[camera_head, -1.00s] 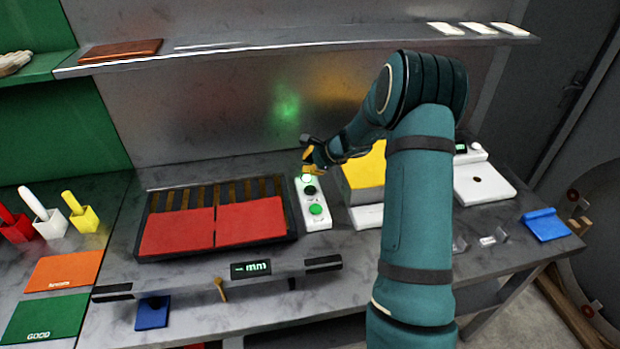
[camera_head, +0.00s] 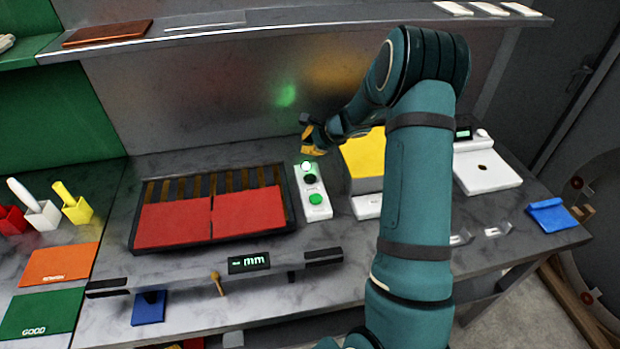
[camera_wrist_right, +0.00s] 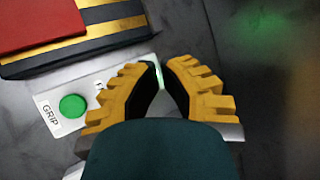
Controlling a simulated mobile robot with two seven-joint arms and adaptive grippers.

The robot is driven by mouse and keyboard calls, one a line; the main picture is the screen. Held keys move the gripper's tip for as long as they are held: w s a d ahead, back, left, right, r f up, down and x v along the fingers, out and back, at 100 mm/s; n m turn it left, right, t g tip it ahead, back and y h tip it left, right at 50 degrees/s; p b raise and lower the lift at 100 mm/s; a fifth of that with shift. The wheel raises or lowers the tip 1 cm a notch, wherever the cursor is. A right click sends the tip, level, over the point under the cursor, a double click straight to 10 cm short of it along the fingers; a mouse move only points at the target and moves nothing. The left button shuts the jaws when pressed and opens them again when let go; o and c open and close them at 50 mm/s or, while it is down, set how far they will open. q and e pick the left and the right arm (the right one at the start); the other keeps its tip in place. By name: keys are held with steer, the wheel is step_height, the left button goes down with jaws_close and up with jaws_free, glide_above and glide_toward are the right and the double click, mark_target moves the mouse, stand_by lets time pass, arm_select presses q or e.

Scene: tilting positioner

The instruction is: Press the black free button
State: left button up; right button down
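A white button panel (camera_head: 316,213) stands on the bench right of the red pads. It has a glowing pale lamp (camera_head: 306,166) at its far end, the black button (camera_head: 310,179) in the middle and a green button (camera_head: 315,198) nearest me. My right gripper (camera_head: 312,150) hovers just beyond the lamp, apart from the black button. In the right wrist view, the yellow fingers (camera_wrist_right: 164,68) close together at the tips with nothing held. The green button (camera_wrist_right: 73,106), marked GRIP, shows left of them; a finger hides the black button. My left gripper is out of view.
A black-framed fixture with red pads (camera_head: 175,224) lies left of the panel. A yellow-topped block (camera_head: 363,155) stands close on its right. A metal shelf (camera_head: 300,18) runs above, and a measuring display (camera_head: 249,262) sits in front.

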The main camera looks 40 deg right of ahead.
steer(key=b, duration=0.6)
glide_above(309, 175)
step_height(309, 175, down, 7)
steer(key=shift+w+d+f, duration=0.1)
steer(key=shift+f, duration=0.1)
steer(key=shift+f+b, duration=0.4)
steer(key=shift+f, duration=0.1)
steer(key=shift+r, duration=0.1)
stand_by(0.5)
steer(key=shift+f+b, duration=0.45)
steer(key=shift+b, duration=0.05)
steer(key=shift+f+b, duration=0.5)
steer(key=shift+b, duration=0.1)
stand_by(0.6)
steer(key=shift+r, duration=0.1)
steer(key=shift+r+p, duration=0.65)
steer(key=shift+r, duration=0.15)
